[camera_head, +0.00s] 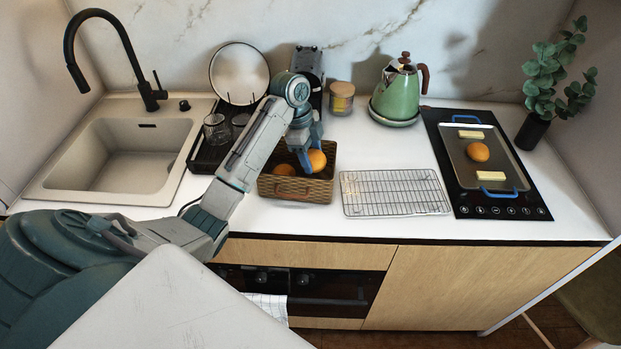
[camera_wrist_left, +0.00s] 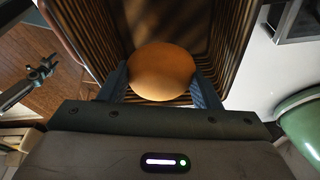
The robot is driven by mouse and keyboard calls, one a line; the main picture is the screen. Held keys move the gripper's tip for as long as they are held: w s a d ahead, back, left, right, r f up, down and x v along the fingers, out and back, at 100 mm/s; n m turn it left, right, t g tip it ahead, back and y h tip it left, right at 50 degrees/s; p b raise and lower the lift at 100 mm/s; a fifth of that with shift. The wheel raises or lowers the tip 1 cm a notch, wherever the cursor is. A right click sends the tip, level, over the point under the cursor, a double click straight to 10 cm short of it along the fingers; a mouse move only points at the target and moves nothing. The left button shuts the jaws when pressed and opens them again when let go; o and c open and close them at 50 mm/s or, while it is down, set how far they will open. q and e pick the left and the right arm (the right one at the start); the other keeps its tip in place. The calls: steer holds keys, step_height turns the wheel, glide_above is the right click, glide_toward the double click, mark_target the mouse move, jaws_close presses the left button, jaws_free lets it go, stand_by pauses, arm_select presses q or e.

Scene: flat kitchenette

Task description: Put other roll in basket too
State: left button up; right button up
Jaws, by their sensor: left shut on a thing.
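The wicker basket (camera_head: 296,192) stands on the white counter, in front of my left gripper (camera_head: 307,163). The gripper points down and is shut on a round orange-brown roll (camera_head: 317,160) at the basket's opening. In the left wrist view the held roll (camera_wrist_left: 163,72) sits between the two blue fingers, with the slatted basket (camera_wrist_left: 232,40) around it. Another roll (camera_head: 284,170) lies inside the basket on the left. A further roll (camera_head: 478,151) lies on a baking tray (camera_head: 506,163) on the cooktop. My right gripper is not in view.
A wire rack (camera_head: 394,193) lies to the right of the basket. A green kettle (camera_head: 397,92) and a lidded jar (camera_head: 341,99) stand behind. Two pale yellow blocks (camera_head: 471,134) lie on the tray. A dish rack with a glass (camera_head: 216,128) and the sink (camera_head: 120,160) are left.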

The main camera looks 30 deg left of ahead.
arm_select(q)
steer(key=shift+f+b, duration=0.35)
steer(key=shift+f, duration=0.5)
steer(key=shift+w+f, duration=0.15)
steer(key=shift+f, duration=0.15)
step_height(320, 180, down, 4)
steer(key=shift+f+p, duration=0.1)
steer(key=shift+p, duration=0.25)
steer(key=shift+f, duration=0.15)
steer(key=shift+w+f, duration=0.1)
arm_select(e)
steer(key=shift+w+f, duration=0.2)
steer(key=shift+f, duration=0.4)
arm_select(q)
steer(key=o, duration=1.1)
steer(key=shift+c, duration=0.2)
